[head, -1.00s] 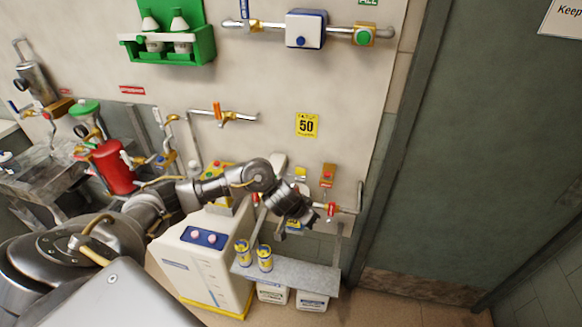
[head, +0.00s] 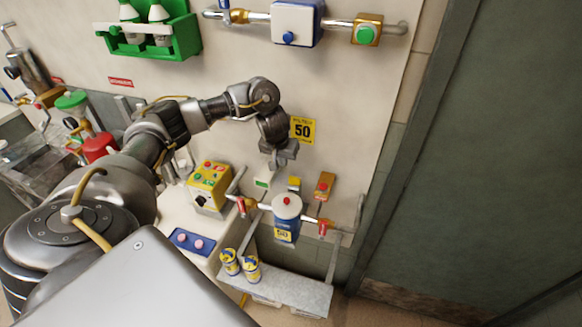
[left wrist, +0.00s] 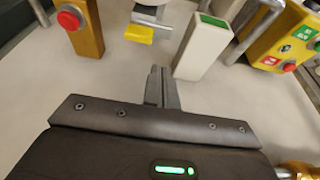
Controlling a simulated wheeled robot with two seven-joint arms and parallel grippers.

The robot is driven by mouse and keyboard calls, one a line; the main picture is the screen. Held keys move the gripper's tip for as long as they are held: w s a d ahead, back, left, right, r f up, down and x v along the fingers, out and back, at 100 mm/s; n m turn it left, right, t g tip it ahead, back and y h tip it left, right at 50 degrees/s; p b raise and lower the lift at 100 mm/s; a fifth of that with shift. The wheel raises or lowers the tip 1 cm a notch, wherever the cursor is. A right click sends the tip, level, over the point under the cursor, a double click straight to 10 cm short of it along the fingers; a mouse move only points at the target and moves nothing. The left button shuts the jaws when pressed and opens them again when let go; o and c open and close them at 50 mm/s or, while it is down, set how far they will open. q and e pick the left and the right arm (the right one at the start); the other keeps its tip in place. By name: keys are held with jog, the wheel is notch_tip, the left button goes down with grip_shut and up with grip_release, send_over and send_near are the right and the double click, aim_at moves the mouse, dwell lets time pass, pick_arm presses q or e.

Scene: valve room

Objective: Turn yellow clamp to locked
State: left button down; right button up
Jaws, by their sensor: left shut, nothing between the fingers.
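The yellow clamp (head: 294,183) is a small yellow tab on the wall, below the yellow "50" sign. In the left wrist view the yellow clamp (left wrist: 139,33) sits under a metal bracket, beyond and slightly left of the fingertips. My left gripper (head: 279,160) is above the clamp in the head view, pointing down, apart from it. In the left wrist view my left gripper (left wrist: 162,73) has its fingers together, with nothing between them. Whether the clamp is locked cannot be told. My right gripper is not in view.
An orange box with a red button (head: 325,186) is right of the clamp, and a white green-topped box (left wrist: 204,46) is left of it in the head view. Below are a white-and-blue canister (head: 287,215) and red-handled valves. A yellow control box (head: 208,187) stands left.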

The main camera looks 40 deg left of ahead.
pick_arm(q)
jog(key=b, duration=0.3)
send_over(282, 181)
notch_tip(282, 181, down, 6)
jog(key=shift+r, duration=0.25)
jog(key=x, duration=0.4)
jog(key=shift+w, duration=0.3)
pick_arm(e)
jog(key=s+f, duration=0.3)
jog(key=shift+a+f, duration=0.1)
pick_arm(q)
jog(key=shift+w+d, duration=0.15)
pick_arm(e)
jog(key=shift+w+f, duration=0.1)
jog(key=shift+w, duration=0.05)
